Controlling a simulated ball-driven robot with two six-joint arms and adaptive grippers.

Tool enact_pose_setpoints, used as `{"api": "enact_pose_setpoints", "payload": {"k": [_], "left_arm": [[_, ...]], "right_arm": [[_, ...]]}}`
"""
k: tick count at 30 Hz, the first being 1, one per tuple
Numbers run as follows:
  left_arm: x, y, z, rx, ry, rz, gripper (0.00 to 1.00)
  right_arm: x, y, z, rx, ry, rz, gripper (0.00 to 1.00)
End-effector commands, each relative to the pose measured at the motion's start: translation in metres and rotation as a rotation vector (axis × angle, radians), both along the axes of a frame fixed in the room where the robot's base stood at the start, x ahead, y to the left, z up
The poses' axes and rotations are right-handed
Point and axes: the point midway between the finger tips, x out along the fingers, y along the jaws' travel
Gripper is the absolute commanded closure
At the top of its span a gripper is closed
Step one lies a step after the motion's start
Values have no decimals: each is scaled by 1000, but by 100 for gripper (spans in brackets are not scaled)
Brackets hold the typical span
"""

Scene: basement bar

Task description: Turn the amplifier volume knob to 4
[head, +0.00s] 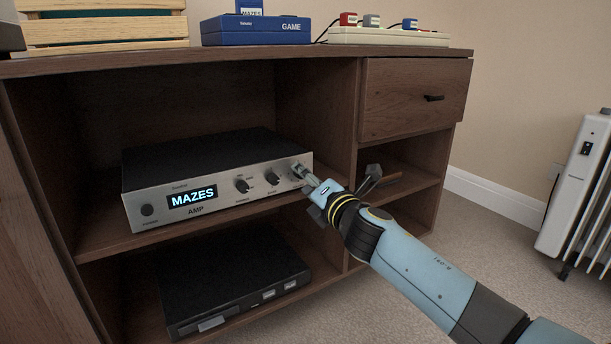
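The silver-fronted amplifier (164,211) with a black top sits on the upper shelf of the wooden cabinet. Its lit display (192,197) reads "MAZES", with "AMP" printed below. My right gripper (305,173) reaches the front panel's right end, where a larger control seems to be. It largely hides that control and its markings, so I cannot read a setting or tell whether it grips the control. My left gripper is out of view.
A black device (225,285) lies on the shelf below. The cabinet's divider (345,130) is close to my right gripper, with a drawer (415,95) above right. A white heater (578,185) stands at right.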

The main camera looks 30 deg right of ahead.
Motion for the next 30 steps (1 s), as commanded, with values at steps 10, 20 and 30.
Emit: {"api": "enact_pose_setpoints", "payload": {"k": [10,20,30], "left_arm": [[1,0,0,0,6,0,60],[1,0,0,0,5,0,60],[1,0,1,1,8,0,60]], "right_arm": [[11,0,-1,1,2,0,52],[10,-1,-1,1,2,0,86],[10,-1,-1,10,2,-1,100]]}}
